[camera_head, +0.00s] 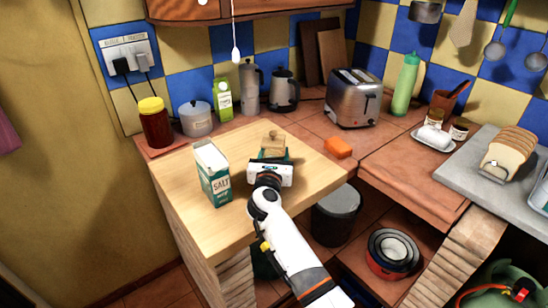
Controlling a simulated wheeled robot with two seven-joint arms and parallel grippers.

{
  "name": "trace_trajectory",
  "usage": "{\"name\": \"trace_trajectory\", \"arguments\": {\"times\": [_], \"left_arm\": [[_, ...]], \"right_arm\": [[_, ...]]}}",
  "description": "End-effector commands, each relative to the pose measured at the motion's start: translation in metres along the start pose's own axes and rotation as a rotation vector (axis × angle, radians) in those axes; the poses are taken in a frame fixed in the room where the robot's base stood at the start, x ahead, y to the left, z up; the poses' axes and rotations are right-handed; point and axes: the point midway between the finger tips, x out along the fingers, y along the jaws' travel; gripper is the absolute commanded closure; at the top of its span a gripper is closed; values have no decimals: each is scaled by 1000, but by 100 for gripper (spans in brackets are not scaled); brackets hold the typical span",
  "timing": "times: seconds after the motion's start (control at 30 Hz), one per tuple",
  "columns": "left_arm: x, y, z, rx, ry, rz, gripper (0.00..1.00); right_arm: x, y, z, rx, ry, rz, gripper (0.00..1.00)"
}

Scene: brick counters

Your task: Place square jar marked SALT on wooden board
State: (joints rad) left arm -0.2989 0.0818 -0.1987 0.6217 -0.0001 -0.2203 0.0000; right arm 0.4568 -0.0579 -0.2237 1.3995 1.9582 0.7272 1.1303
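My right gripper (271,158) is over the same surface, pointing away from me. At its fingers is a small item with a wood-coloured top (273,142) and a dark teal part below. The gripper body hides much of this item, and I cannot tell whether the fingers are closed on it or whether it bears a label. Two darker wooden boards (331,58) lean against the tiled wall. My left gripper is not in view.
An orange sponge (338,147) lies right of the gripper. A toaster (353,98) stands behind it. The wooden surface's front is clear.

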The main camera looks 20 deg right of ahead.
Motion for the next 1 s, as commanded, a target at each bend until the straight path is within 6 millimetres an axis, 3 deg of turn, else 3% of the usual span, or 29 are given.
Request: {"name": "trace_trajectory", "arguments": {"times": [0.4,0.43,0.53,0.87,1.0], "left_arm": [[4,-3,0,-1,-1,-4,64],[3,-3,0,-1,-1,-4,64],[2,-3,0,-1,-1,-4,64],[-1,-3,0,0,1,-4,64],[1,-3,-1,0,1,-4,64]], "right_arm": [[0,0,6,2,4,-1,81],[0,0,5,1,1,-1,42],[0,0,5,1,1,-1,26],[0,0,1,1,2,0,26],[-18,-1,4,3,-1,-2,26]]}}
